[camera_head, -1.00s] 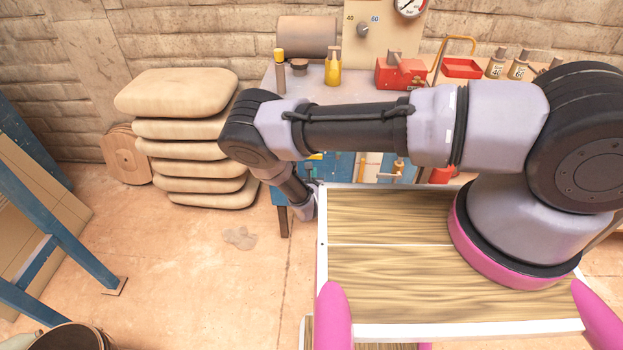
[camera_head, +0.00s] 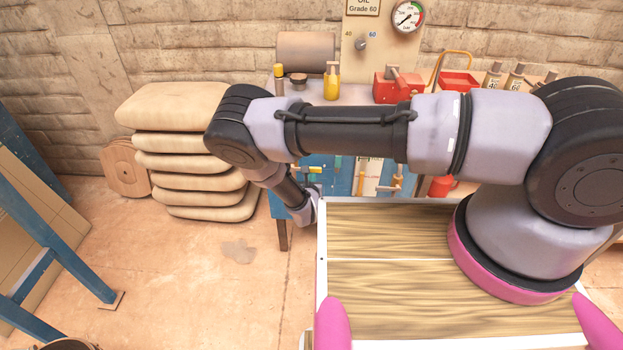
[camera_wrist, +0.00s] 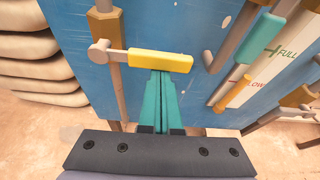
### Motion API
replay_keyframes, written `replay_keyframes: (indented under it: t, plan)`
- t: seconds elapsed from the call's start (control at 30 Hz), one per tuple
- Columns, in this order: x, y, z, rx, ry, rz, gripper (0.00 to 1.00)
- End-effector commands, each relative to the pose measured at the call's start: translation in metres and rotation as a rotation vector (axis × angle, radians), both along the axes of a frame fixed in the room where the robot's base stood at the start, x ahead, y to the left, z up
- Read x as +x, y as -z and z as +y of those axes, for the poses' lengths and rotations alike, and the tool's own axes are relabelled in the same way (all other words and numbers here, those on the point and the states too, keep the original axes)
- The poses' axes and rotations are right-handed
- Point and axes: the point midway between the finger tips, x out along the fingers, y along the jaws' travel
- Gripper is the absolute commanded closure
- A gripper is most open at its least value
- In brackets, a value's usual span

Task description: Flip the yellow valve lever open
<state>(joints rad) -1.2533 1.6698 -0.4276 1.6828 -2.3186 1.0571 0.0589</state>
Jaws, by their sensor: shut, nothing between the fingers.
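The yellow valve lever (camera_wrist: 160,61) lies nearly level across the blue panel (camera_wrist: 150,20) in the wrist view. Its grey stem runs left to a round pivot on a brass-coloured valve body (camera_wrist: 105,25). My gripper (camera_wrist: 162,74) has its teal fingers shut together with nothing between them. The fingertips are at the lower edge of the yellow handle, near its middle. I cannot tell whether they touch it. In the head view, a small yellow piece (camera_head: 313,168) shows beside my arm, which hides much of the panel.
To the right in the wrist view are a teal-handled lever (camera_wrist: 262,38), an orange-yellow handle (camera_wrist: 238,92) and a white level plate (camera_wrist: 285,60). Stacked sacks (camera_head: 185,150) stand left of the panel. Bottles and a red tray (camera_head: 460,82) sit on the bench behind.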

Motion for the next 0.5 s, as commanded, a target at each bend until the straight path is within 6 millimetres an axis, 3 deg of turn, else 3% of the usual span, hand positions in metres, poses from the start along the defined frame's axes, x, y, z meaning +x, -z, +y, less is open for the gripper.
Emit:
replay_keyframes:
  t: [0.5]
  plan:
    - [-0.0003,-0.008,-0.0003,-0.105,-0.001,0.003,1.0]
